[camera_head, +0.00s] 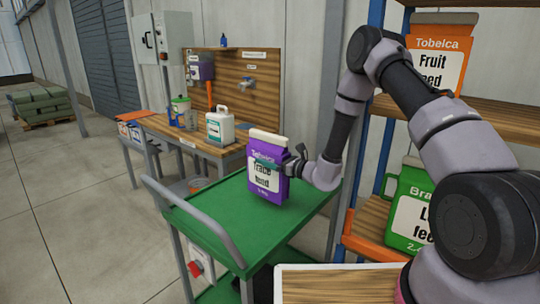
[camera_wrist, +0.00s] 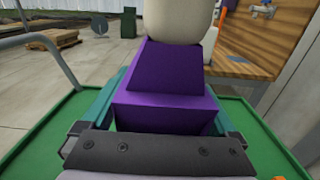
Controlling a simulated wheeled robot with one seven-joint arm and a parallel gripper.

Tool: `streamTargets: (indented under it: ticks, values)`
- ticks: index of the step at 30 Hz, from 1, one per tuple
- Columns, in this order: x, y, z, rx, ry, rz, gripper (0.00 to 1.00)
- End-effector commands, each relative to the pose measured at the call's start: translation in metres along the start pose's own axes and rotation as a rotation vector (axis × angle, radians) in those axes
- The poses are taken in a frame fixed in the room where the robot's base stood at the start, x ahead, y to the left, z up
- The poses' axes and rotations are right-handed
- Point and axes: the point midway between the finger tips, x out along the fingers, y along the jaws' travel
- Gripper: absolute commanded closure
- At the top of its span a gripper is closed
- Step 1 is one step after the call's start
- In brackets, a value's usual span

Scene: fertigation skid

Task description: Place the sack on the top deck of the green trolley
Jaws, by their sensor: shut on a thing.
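The purple sack (camera_head: 267,174) has a white label reading "Trace feed" and a pale top. It stands upright at the top deck of the green trolley (camera_head: 215,222); its base looks to be on or just above the deck, and I cannot tell which. The rest of the deck is bare.
A wooden bench (camera_head: 165,128) behind the trolley holds a white jug (camera_head: 220,127) and tins. The trolley's grey handle (camera_head: 195,218) rises at its left. A shelf rack at right holds an orange sack (camera_head: 438,62) and a green jug (camera_head: 408,208).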

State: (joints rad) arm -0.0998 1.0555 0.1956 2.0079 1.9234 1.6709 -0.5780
Motion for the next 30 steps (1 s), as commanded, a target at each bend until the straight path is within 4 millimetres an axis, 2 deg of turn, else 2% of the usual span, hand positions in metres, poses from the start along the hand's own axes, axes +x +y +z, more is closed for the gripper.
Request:
streamTargets:
  ticks: [5, 12, 24, 25, 30]
  values:
    - [0.001, 0.000, -0.011, 0.002, -0.003, 0.000, 1.00]
    - [0.001, 0.000, -0.040, 0.001, -0.004, -0.001, 1.00]
    - [0.001, 0.000, -0.044, 0.000, -0.004, -0.001, 1.00]
    - [0.000, 0.000, -0.046, 0.000, 0.000, -0.001, 0.00]
    - [0.000, 0.000, -0.045, 0.000, 0.000, -0.001, 0.00]
